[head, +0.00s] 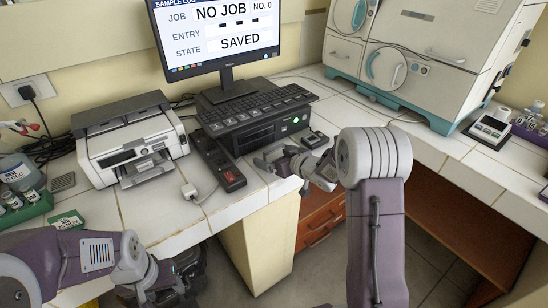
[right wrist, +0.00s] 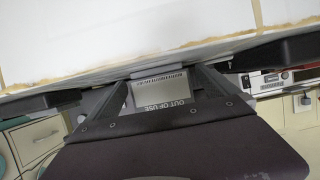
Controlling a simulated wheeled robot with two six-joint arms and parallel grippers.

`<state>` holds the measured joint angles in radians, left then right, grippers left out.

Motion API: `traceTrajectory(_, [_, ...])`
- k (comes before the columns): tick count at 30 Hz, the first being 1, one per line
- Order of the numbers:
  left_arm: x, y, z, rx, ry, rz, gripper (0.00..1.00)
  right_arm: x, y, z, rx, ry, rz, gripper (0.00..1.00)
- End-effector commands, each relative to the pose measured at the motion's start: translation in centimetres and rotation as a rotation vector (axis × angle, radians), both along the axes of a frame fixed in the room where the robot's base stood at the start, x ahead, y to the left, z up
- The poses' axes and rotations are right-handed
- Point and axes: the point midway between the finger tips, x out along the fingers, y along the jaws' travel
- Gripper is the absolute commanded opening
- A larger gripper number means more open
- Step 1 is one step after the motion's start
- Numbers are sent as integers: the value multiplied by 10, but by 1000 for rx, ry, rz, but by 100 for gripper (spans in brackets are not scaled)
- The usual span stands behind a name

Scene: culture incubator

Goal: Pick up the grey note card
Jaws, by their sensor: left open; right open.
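A grey card marked "OUT OF USE" (right wrist: 158,92) shows in the right wrist view, between the dark fingers of my right gripper (right wrist: 170,68). The fingers are spread to either side, and I see no contact with the card. In the head view my right gripper (head: 277,162) is low at the front edge of the white tiled counter, right of the black power strip. I cannot make out the card there; the gripper may hide it. My left gripper (head: 168,283) is open at the lower left, partly hidden by its own arm.
A printer (head: 130,145), a power strip (head: 217,163) with a red switch, and a keyboard (head: 250,105) on a black computer box are close by. A small dark device (head: 315,139) lies behind the right gripper. A green rack (head: 25,207) stands left. Incubators (head: 400,60) stand at the back right.

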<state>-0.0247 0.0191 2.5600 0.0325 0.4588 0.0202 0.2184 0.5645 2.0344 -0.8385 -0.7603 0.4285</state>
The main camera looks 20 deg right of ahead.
Motion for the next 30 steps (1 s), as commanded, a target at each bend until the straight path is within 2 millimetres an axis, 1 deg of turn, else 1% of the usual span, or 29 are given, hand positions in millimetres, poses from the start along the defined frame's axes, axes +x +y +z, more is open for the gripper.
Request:
traceTrajectory(5, [0,0,0,0,0,0,55,1,0,0,0,0,0,98])
traceTrajectory(6, [0,0,0,0,0,0,55,1,0,0,0,0,0,93])
traceTrajectory(8, [0,0,0,0,0,0,55,1,0,0,0,0,0,76])
traceTrajectory(9, [0,0,0,0,0,0,55,1,0,0,0,0,0,65])
traceTrajectory(11, [0,0,0,0,0,0,55,0,0,0,0,0,0,48])
traceTrajectory(12, [0,0,0,0,0,0,55,0,0,0,0,0,0,37])
traceTrajectory(13, [0,0,0,0,0,0,55,0,0,0,0,0,0,34])
traceTrajectory(19, [0,0,1,0,0,0,55,0,0,0,0,1,0,33])
traceTrajectory(22, [0,0,3,0,0,0,55,0,0,6,-1,0,0,33])
traceTrajectory(26, [0,0,12,0,0,0,55,1,0,24,-1,-3,0,33])
traceTrajectory(29, [0,0,21,0,0,0,55,1,0,46,-1,-4,0,33])
traceTrajectory(30, [0,0,23,0,0,0,55,-3,-5,50,-2,-2,-2,33])
